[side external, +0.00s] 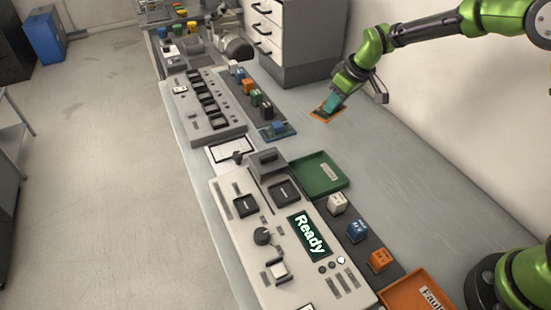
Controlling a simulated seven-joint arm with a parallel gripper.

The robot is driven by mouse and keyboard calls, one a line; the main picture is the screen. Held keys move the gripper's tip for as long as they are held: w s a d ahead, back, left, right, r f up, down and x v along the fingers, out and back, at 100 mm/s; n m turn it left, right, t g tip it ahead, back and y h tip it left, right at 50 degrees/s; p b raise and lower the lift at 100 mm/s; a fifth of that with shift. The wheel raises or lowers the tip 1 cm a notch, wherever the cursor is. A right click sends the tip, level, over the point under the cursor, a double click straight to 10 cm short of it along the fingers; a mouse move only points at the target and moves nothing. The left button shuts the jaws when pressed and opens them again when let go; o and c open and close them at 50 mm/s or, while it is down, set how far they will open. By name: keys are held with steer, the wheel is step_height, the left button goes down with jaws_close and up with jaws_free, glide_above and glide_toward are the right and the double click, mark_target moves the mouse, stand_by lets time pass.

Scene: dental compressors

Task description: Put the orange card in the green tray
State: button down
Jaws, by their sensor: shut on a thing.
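The orange card (317,115) has a darker middle and lies at or just above the grey bench top, toward the back. My gripper (329,106), with teal at its tip, points down and is shut on the card. I cannot tell whether the card touches the bench. The green tray (335,183) is nearer the camera, below the card in the picture. It is empty apart from a pale label on its floor.
A control panel (243,215) showing "Ready" stands left of the tray. White, blue and orange blocks line its right side. An orange tray (397,297) marked "Fault" is at the front. A blue card (289,132) lies left of my gripper. Bare bench separates card and green tray.

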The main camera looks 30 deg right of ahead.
steer(key=s+a+r+n+g+y, duration=0.3)
steer(key=s+a+n+g, duration=0.1)
steer(key=s+a+n, duration=0.7)
steer(key=n, duration=0.3)
glide_toward(317, 176)
steer(key=x, duration=0.5)
steer(key=shift+a, duration=0.2)
steer(key=shift+f, duration=0.1)
steer(key=c, duration=0.8)
jaws_free()
